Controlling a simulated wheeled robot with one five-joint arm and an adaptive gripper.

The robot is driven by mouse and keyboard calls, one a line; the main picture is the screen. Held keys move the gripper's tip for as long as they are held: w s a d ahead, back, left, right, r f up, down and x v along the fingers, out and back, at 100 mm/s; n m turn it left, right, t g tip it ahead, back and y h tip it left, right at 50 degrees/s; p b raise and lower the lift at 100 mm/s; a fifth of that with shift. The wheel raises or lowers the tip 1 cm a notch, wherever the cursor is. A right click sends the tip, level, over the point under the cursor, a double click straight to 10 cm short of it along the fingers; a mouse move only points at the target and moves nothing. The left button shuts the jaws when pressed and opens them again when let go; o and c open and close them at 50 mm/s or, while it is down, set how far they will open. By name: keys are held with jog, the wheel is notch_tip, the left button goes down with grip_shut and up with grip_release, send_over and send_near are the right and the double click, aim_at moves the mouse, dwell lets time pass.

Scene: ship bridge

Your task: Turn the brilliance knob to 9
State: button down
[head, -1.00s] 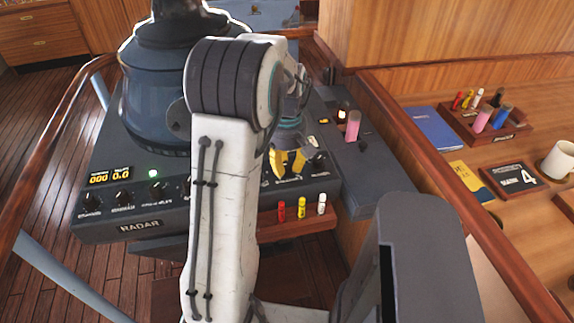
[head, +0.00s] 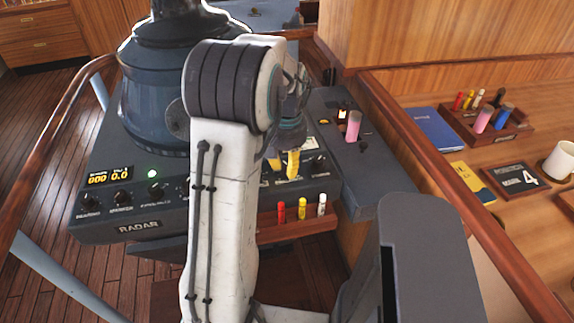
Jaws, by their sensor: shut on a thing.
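The radar console (head: 115,228) stands at centre left, with a row of black knobs along its sloping front panel. The knob labels are too small to read, so I cannot tell which one is brilliance. My gripper (head: 283,167), with yellow fingers, points down at the panel's right part, shut on a knob that the fingers hide. My arm covers the panel's middle.
Red, yellow and white markers (head: 302,207) stand in a wooden rack below the panel. A pink cylinder (head: 353,125) stands on the side ledge. A wooden handrail (head: 47,130) borders the left. The desk at right holds a blue book (head: 432,128) and a mug (head: 560,160).

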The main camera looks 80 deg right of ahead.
jog(key=m, duration=0.7)
jog(key=shift+a+f, duration=0.1)
jog(key=shift+f, duration=0.05)
jog(key=m, duration=0.6)
jog(key=shift+m, duration=0.4)
jog(key=m, duration=0.6)
jog(key=shift+b, duration=0.3)
jog(key=m, duration=0.6)
jog(key=shift+m, duration=0.3)
jog(key=c, duration=0.9)
grip_release()
jog(key=shift+c, duration=0.2)
jog(key=shift+r, duration=0.2)
